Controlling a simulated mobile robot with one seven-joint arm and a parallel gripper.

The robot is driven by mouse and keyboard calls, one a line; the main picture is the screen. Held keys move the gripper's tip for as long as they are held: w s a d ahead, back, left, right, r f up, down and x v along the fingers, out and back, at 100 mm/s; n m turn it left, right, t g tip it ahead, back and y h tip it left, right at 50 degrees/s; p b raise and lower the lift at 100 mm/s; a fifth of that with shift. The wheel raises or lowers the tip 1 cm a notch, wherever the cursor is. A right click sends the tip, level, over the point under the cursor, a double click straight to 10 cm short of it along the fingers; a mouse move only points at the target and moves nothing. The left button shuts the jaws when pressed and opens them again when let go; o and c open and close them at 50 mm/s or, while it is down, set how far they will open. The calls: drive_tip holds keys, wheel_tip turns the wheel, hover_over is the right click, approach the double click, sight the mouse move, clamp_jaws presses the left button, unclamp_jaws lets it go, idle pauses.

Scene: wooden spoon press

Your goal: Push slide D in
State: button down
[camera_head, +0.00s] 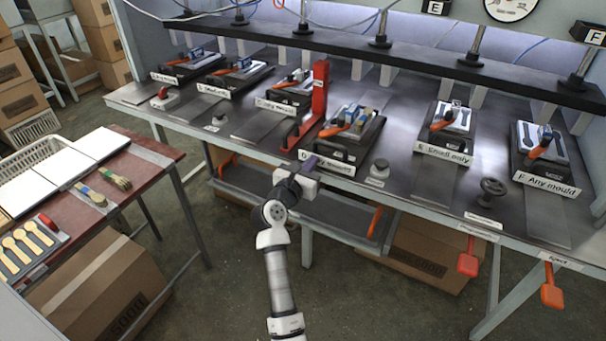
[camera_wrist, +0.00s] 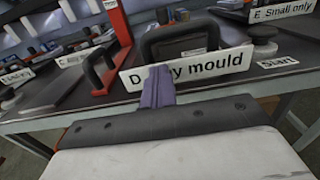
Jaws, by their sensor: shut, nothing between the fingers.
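Slide D (camera_head: 372,137) is a dark plate on the bench with a white label board reading "D Any mould" (camera_wrist: 205,66) on its front. It sits close to the bench's front edge, further forward than the neighbouring slides. A mould with orange and tan parts (camera_head: 352,115) lies on it. A black arched handle (camera_wrist: 150,43) stands behind the label in the wrist view. My gripper (camera_head: 306,165) is shut and empty, its purple fingers (camera_wrist: 158,86) pointing at the lower part of the label. I cannot tell whether they touch it.
A red upright post with a lever (camera_head: 319,95) stands just left of slide D. A round Start button (camera_head: 379,170) is to its right. Slide E (camera_head: 443,150) and slide F (camera_head: 545,185) are further right. A dark overhead beam (camera_head: 420,62) runs above the bench's back.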

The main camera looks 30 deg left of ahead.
sight(320, 153)
drive_tip(key=shift+w+d, duration=0.15)
drive_tip(key=shift+w, duration=2.65)
drive_tip(key=shift+s, duration=0.1)
